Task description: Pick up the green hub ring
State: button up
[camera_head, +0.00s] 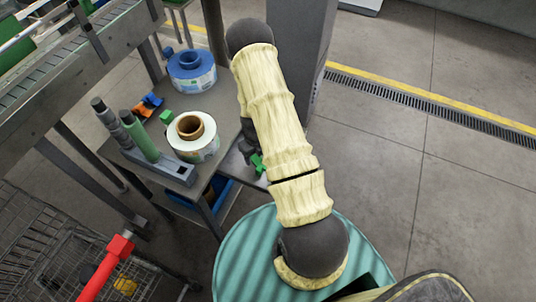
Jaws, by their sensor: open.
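A long green sleeve-like piece (142,140) leans along a grey fixture (172,168) at the front of the small table; no ring hole shows on it. A small bright green piece (166,116) lies on the table behind the white label reel (205,148). I cannot tell which green piece is the hub ring. My gripper (250,152) is at the table's right side, right of the label reel, mostly hidden behind my arm. It is open. Another bright green bit (257,164) shows right at it; I cannot tell whether that is a fingertip or a separate thing.
A blue-cored reel (191,72) stands at the back of the table, with orange (148,103) and blue pieces nearer. Dark grey stepped posts (104,113) rise at the left. A conveyor (80,65) is upper left, a wire cart (50,240) lower left. The floor at right is clear.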

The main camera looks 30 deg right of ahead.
jog(key=shift+f, duration=0.25)
dwell(0.3)
jog(key=c, duration=1.1)
jog(key=shift+c, duration=0.2)
jog(key=shift+r, duration=0.15)
notch_tip(320, 180, up, 10)
jog(key=b, duration=0.1)
